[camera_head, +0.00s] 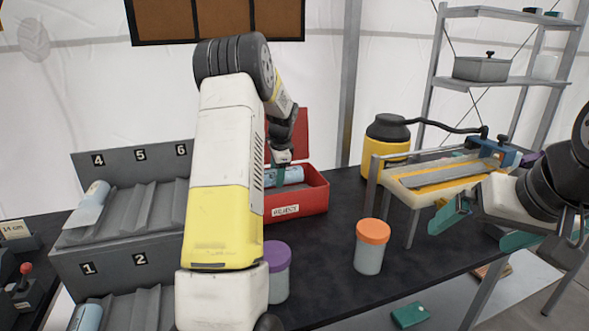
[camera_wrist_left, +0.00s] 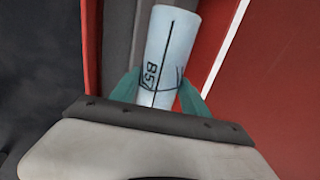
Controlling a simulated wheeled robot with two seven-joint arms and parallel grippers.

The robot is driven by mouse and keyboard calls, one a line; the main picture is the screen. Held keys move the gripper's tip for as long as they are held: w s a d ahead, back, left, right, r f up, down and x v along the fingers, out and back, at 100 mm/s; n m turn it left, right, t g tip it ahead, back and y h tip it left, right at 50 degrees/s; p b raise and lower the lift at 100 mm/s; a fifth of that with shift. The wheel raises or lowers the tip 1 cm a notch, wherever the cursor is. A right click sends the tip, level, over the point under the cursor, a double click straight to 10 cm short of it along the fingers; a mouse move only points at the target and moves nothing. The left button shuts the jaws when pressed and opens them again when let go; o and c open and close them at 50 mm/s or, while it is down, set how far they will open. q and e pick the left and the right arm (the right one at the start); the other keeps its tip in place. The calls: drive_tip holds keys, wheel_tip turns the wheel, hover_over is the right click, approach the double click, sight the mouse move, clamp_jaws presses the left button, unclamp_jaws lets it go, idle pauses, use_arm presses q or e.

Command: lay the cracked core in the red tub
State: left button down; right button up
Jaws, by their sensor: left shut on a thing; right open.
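The red tub (camera_head: 316,199), labelled REJECT, stands on the dark table with its lid raised at the back. My left gripper (camera_head: 283,175) reaches down into the tub. It is shut on a pale blue core (camera_head: 270,178), which lies level with the tub's inside, partly hidden by my arm. In the left wrist view the core (camera_wrist_left: 167,55) shows a dark line, a curved crack-like mark and writing, between the teal fingertips (camera_wrist_left: 160,92). I cannot tell whether it touches the tub's floor. My right gripper (camera_head: 485,228) is open and empty at the right.
A grey numbered rack (camera_head: 125,165) at the left holds another core (camera_head: 95,193). An orange-lidded jar (camera_head: 369,250) and a purple-lidded jar (camera_head: 277,275) stand in front of the tub. A yellow-framed trough (camera_head: 435,182) and a yellow-black canister (camera_head: 385,145) stand to the right.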

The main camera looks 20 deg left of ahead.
use_arm(q)
drive_tip(key=shift+f, duration=2.65)
drive_tip(key=shift+f, duration=0.1)
drive_tip(key=shift+c, duration=2.3)
unclamp_jaws()
drive_tip(key=shift+f, duration=0.1)
drive_tip(key=v, duration=0.7)
drive_tip(key=shift+r, duration=0.4)
drive_tip(key=shift+d, duration=0.1)
